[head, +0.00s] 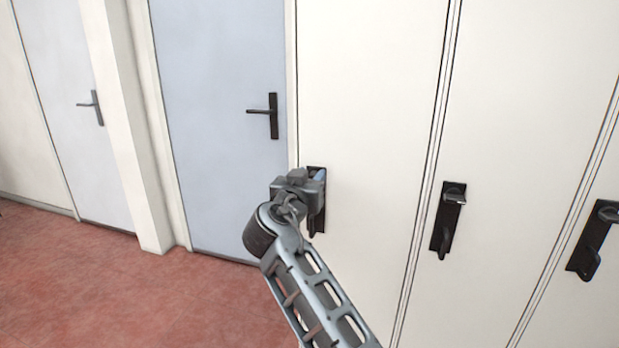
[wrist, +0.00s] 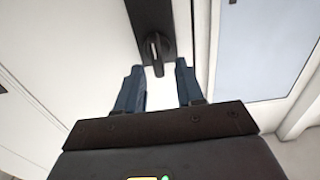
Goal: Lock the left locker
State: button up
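The left locker is a tall white door (head: 370,100), shut flush with its neighbours. Its black handle plate (head: 316,172) is at the door's left edge, mostly hidden behind my gripper (head: 318,175) in the head view. In the wrist view, the plate (wrist: 151,14) has a small dark knob or lever (wrist: 157,52) at its near end. My gripper (wrist: 160,82) is open, its two blue fingers apart on either side of that knob's tip. Nothing is held between them. Whether a finger touches the knob cannot be told.
Two more white locker doors with black handle plates (head: 447,220) (head: 594,240) stand to the right. A blue-grey door (head: 222,120) with a black lever handle (head: 265,115) is to the left, and another farther left. The red floor (head: 110,290) is clear.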

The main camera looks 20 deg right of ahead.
grip_shut()
dwell(0.6)
jog(key=n, duration=0.2)
jog(key=n+b, duration=0.1)
jog(key=n, duration=0.3)
jog(key=shift+w+a+f+n, duration=0.15)
jog(key=shift+w+a+n, duration=0.15)
jog(key=shift+a, duration=0.1)
jog(key=n+p, duration=0.1)
jog(key=n, duration=0.2)
jog(key=f+n+p, duration=0.1)
jog(key=n, duration=0.3)
jog(key=n+p, duration=0.1)
jog(key=n, duration=0.3)
jog(key=shift+w+a+f, duration=0.2)
jog(key=shift+a+f, duration=0.05)
jog(key=shift+a, duration=0.15)
jog(key=shift+f+n, duration=0.1)
jog(key=shift+n, duration=0.2)
